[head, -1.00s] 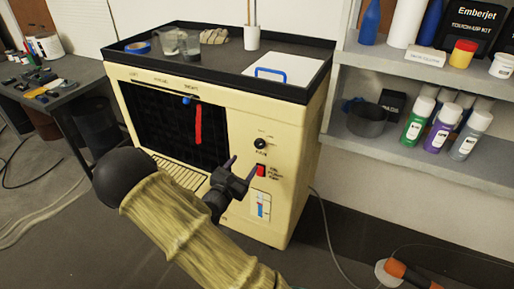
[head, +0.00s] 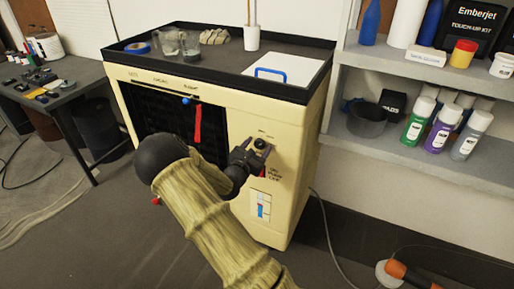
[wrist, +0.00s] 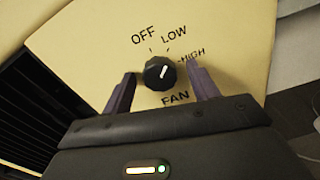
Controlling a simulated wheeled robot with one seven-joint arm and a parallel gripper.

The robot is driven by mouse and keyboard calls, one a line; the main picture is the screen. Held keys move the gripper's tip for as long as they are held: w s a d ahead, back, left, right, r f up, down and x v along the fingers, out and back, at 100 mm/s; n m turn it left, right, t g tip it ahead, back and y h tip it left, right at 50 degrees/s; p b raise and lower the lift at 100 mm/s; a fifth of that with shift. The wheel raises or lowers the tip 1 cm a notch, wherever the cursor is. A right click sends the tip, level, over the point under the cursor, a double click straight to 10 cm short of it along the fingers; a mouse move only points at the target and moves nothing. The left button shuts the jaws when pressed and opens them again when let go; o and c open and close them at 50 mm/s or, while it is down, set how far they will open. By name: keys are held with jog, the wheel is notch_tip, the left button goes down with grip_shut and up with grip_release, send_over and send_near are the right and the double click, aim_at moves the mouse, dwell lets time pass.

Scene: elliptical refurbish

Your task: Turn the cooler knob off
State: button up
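The cooler (head: 225,108) is a cream cabinet with a dark grille. Its black round fan knob (wrist: 160,72) shows in the wrist view, with OFF, LOW and HIGH marked around its top and right. The knob's white pointer line leans up and right, roughly between LOW and HIGH. The knob also shows at the fingertips in the head view (head: 260,144). My gripper (wrist: 162,88) is open, one dark finger on each side of the knob. Small gaps show between the fingers and the knob.
A dark tray top (head: 220,53) on the cooler holds glass cups, blue tape and a white board (head: 285,70). A shelf (head: 410,152) with bottles stands at the right. A workbench (head: 60,80) is at the left. A red strip (head: 198,125) hangs before the grille.

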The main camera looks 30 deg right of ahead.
jog(key=c, duration=0.9)
jog(key=shift+c, duration=0.2)
jog(key=shift+r+n+p, duration=0.1)
jog(key=shift+n+p, duration=0.2)
jog(key=shift+p, duration=0.25)
jog(key=n+p, duration=0.3)
jog(key=p, duration=0.1)
jog(key=shift+r, duration=0.15)
jog(key=n+p, duration=0.3)
jog(key=shift+f+n+p, duration=0.2)
jog(key=shift+n+p, duration=0.85)
jog(key=shift+n, duration=0.15)
jog(key=o, duration=1)
